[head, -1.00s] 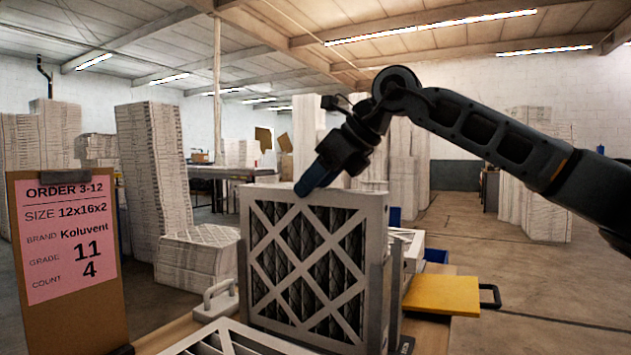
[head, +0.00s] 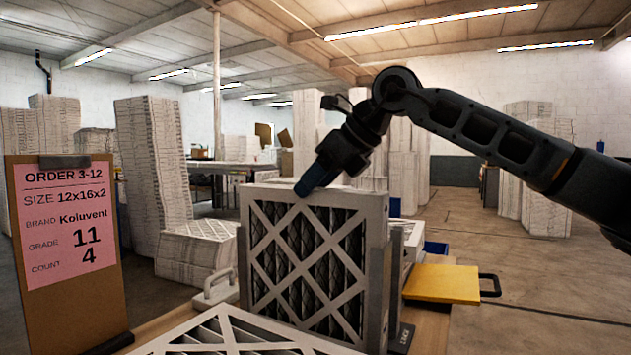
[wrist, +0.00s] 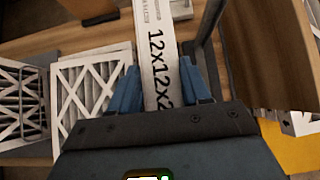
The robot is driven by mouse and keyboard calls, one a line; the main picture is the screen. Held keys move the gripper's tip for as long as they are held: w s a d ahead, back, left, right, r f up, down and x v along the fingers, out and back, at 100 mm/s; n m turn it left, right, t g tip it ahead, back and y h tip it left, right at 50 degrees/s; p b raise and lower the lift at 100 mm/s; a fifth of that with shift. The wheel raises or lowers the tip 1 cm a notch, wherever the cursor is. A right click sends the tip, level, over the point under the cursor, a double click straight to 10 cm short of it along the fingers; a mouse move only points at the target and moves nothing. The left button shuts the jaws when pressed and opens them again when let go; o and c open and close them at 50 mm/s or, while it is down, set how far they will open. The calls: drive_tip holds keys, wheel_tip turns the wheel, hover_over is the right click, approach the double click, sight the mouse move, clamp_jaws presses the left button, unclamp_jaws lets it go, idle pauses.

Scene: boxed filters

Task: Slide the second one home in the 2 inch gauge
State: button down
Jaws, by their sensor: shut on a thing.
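My gripper (head: 310,184) is shut on the top edge of a white-framed pleated filter (head: 262,245), which stands upright with its lattice face toward the head camera. In the wrist view my blue fingers (wrist: 160,88) straddle the filter's edge (wrist: 157,45), printed "12x12x2". A grey upright plate (head: 394,275) beside the filter's right side looks like part of the gauge, with a dark labelled foot (head: 403,338). A thin dark upright shows at the filter's left edge. The filter's bottom is partly hidden, so I cannot tell whether it is fully seated.
An order board (head: 70,250) reads 12x16x2, Koluvent, grade 11, count 4. Another filter (head: 235,335) lies flat in front. Stacked filters (head: 152,165) stand behind.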

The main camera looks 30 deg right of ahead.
drive_tip(key=shift+f+b, duration=1)
drive_tip(key=shift+f, duration=0.25)
idle(0.6)
drive_tip(key=shift+r, duration=0.25)
drive_tip(key=shift+r+p, duration=0.3)
drive_tip(key=shift+p, duration=0.05)
drive_tip(key=shift+r, duration=0.1)
drive_tip(key=shift+f+b, duration=0.65)
drive_tip(key=shift+b, duration=0.05)
idle(1.5)
drive_tip(key=shift+c, duration=2.2)
unclamp_jaws()
drive_tip(key=shift+p+v, duration=0.3)
drive_tip(key=shift+v, duration=3.6)
